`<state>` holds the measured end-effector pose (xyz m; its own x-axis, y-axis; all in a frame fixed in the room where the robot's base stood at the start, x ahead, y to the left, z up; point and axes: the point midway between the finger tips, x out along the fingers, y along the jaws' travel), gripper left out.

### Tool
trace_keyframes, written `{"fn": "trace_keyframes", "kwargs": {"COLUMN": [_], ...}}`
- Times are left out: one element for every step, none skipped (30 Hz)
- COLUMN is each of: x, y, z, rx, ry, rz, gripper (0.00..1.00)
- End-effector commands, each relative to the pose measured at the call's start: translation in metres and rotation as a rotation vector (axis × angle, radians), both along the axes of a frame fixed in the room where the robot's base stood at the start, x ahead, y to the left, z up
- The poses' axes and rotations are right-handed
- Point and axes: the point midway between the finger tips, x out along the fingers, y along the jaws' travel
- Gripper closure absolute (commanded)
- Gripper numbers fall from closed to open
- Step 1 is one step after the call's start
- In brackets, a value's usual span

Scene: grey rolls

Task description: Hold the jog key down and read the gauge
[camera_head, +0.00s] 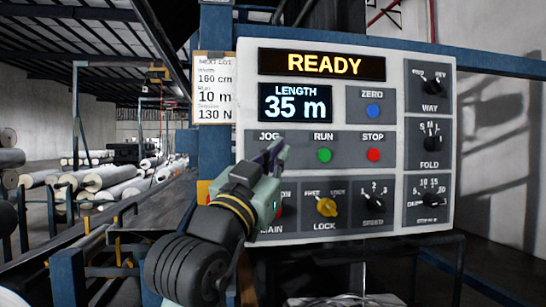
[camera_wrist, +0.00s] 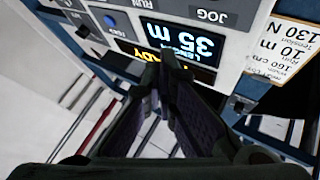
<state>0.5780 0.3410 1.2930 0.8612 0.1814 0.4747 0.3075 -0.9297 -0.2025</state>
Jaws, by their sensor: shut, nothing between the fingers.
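The control panel (camera_head: 400,118) faces me. Its JOG label (camera_head: 269,136) shows, but the jog key below it is hidden behind my gripper (camera_head: 277,150). In the wrist view the JOG label (camera_wrist: 207,15) appears upside down, with the key out of frame. The gauge, a LENGTH display (camera_head: 295,104), reads 35 m; it also shows inverted in the wrist view (camera_wrist: 190,45). My gripper is shut and empty, its fingertips in front of the jog area; I cannot tell whether they touch the key. In the wrist view its fingers (camera_wrist: 160,75) overlap the display's edge.
A READY display (camera_head: 324,64) is lit. Nearby are the green RUN button (camera_head: 324,155), red STOP button (camera_head: 374,155), blue ZERO button (camera_head: 374,111), yellow LOCK knob (camera_head: 326,207) and SPEED knob (camera_head: 373,203). A lot card (camera_head: 214,95) lists 160 cm, 10 m and 130 N.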

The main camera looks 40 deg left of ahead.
Motion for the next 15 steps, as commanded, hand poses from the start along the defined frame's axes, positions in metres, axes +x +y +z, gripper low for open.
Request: {"fn": "trace_keyframes", "kwargs": {"x": [0.0,0.0,0.0,0.0,0.001,0.002,0.003,0.004,0.006,0.008,0.011,0.014,0.017,0.02,0.023], "y": [0.0,0.0,0.0,0.0,0.001,0.002,0.003,0.004,0.007,0.009,0.012,0.016,0.019,0.022,0.027], "z": [0.0,0.0,0.0,0.0,0.0,0.0,0.0,0.0,0.001,0.0,0.0,0.0,0.001,0.0,0.001], "rx": [0.0,0.0,0.0,0.0,-0.001,-0.001,-0.001,-0.001,-0.002,-0.003,-0.003,-0.002,-0.003,-0.005,-0.003], "ry": [0.0,0.0,-0.001,-0.001,-0.001,-0.001,-0.001,-0.001,0.0,0.0,0.002,0.001,0.001,0.001,0.0], "rz": [0.0,0.0,0.0,0.0,-0.001,-0.001,-0.001,-0.001,-0.001,-0.001,-0.002,-0.002,-0.003,-0.002,-0.001], "gripper": [1.0,1.0,1.0,1.0,1.0,1.0,1.0,1.0,1.0,1.0,1.0,1.0,1.0,1.0,1.0]}}
